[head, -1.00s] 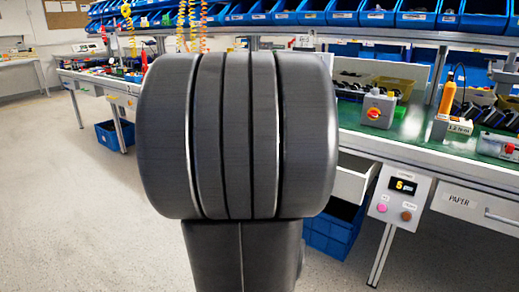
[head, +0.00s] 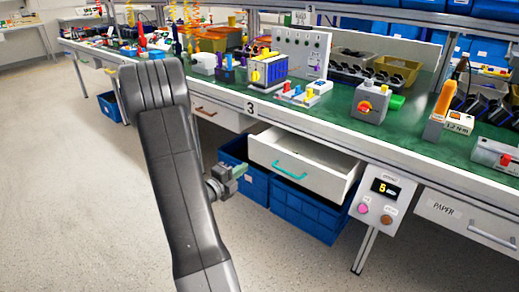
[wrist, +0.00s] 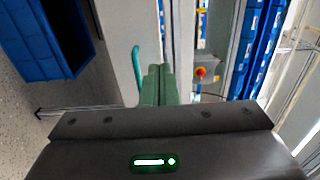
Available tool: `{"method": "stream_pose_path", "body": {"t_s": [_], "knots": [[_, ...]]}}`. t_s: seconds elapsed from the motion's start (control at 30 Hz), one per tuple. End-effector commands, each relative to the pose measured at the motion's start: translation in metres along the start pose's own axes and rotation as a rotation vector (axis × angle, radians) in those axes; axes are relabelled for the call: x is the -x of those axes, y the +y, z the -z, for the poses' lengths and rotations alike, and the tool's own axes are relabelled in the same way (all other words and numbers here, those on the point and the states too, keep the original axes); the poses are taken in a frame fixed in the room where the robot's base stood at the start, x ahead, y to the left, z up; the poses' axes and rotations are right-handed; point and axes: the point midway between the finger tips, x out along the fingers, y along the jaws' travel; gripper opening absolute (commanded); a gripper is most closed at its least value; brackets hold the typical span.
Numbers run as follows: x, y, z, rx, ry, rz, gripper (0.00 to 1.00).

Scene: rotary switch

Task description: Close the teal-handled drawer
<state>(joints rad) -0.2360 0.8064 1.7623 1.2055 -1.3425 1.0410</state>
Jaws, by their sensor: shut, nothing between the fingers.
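The teal-handled drawer (head: 318,178) is a white drawer under the bench edge, pulled out so its inside shows. Its teal handle (head: 289,171) is on the front panel. In the wrist view the teal handle (wrist: 136,66) is just left of my fingers. My gripper (head: 239,171) is left of the drawer front in the head view, apart from the handle. Its green fingers are together with nothing between them, and they also show in the wrist view (wrist: 157,80). Whether the fingers touch the drawer front cannot be told.
Blue bins (head: 300,209) stand on the floor below the drawer. Another drawer (head: 221,115) with a brown handle is shut on the left. A rotary switch box (head: 370,102) sits on the green bench top.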

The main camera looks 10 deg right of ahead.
Motion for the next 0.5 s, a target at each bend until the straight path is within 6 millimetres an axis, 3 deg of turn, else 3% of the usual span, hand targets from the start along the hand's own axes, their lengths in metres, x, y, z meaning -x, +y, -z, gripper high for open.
{"method": "stream_pose_path", "body": {"t_s": [0.17,0.5], "knots": [[-0.019,0.001,0.002,-0.002,0.008,0.003,0.00],[-0.091,0.001,0.002,-0.002,0.007,0.002,0.00]]}}
